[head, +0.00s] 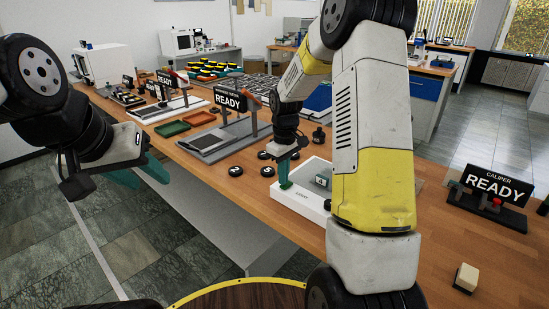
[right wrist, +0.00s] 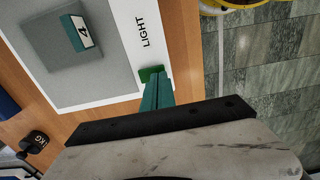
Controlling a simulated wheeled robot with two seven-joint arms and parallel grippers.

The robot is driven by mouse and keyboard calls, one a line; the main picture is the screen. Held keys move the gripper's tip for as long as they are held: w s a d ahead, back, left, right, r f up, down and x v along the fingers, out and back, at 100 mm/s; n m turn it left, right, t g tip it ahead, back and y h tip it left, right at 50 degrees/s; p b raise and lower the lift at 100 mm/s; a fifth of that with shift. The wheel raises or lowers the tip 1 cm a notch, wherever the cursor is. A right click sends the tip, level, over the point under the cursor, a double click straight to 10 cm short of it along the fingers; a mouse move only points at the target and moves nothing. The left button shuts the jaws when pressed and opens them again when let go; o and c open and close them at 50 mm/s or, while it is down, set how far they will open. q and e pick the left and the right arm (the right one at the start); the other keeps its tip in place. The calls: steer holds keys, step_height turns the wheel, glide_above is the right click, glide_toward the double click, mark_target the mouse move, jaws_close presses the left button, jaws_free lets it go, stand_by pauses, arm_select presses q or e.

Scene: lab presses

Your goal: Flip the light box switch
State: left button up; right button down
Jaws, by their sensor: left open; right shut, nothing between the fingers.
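The light box (head: 310,208) is a low white box on the wooden bench, lettered LIGHT; its white border also fills the upper left of the right wrist view (right wrist: 127,60). My left gripper (head: 142,176) is open and empty, off the bench's front edge.
Several black round weights (head: 267,171) lie left of the box. A stand with a READY sign (head: 230,101) is further left; a caliper stand (head: 490,200) is at the right. A small cream block (head: 466,276) lies at the front right. My right arm hides part of the box.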

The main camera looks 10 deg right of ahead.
steer(key=shift+f, duration=0.35)
steer(key=shift+s+f, duration=0.1)
steer(key=shift+f, duration=0.15)
stand_by(0.3)
steer(key=shift+w+d+r, duration=0.15)
steer(key=shift+w+d, duration=0.35)
steer(key=shift+d, duration=0.1)
steer(key=shift+r, duration=0.1)
